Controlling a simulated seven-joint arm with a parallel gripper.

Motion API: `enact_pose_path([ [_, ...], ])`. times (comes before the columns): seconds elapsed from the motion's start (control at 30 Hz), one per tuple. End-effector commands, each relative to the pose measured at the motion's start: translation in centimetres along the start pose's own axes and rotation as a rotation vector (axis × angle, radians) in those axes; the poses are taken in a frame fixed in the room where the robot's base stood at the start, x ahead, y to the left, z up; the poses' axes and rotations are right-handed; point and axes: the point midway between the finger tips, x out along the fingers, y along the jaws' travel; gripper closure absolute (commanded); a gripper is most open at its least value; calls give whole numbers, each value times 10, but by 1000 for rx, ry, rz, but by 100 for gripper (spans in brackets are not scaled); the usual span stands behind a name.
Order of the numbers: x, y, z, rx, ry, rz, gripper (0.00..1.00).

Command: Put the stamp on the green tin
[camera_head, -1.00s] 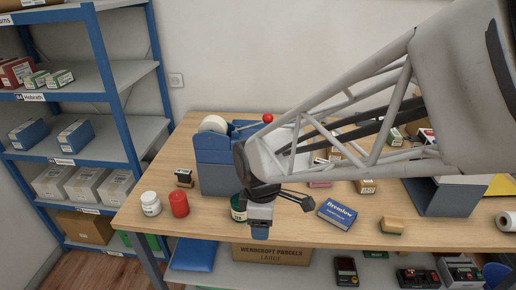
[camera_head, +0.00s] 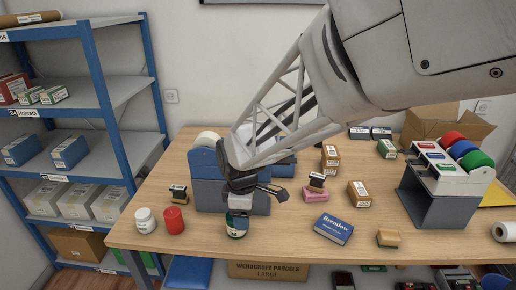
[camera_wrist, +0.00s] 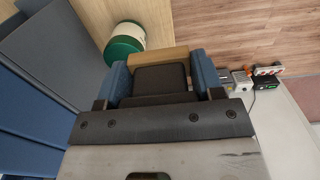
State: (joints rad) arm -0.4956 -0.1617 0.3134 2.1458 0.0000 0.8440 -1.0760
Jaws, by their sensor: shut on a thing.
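The green tin (camera_head: 236,231) stands near the front edge of the counter, partly hidden by my gripper in the head view. In the wrist view the tin (camera_wrist: 125,42) is green and whitish, just beyond the left finger. My gripper (camera_head: 239,212) points down close to the tin. Its blue fingers are shut on a stamp (camera_wrist: 160,78) with a dark body and a tan strip at its far edge. The stamp and tin look apart in the wrist view; the exact height between them cannot be told.
A blue-grey dispenser (camera_head: 207,180) stands close behind the gripper. A red cylinder (camera_head: 174,220) and white jar (camera_head: 146,220) are at left. Another stamp (camera_head: 178,194) stands behind them; one (camera_head: 317,181) sits on a pink block. A blue box (camera_head: 333,229) lies to the right.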

Motion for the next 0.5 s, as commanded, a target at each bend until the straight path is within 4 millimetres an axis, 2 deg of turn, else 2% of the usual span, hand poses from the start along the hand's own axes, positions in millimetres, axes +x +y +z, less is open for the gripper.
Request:
enact_pose_path([
  [0.5, 6, 55, -28, 0, 0, 0, 62],
])
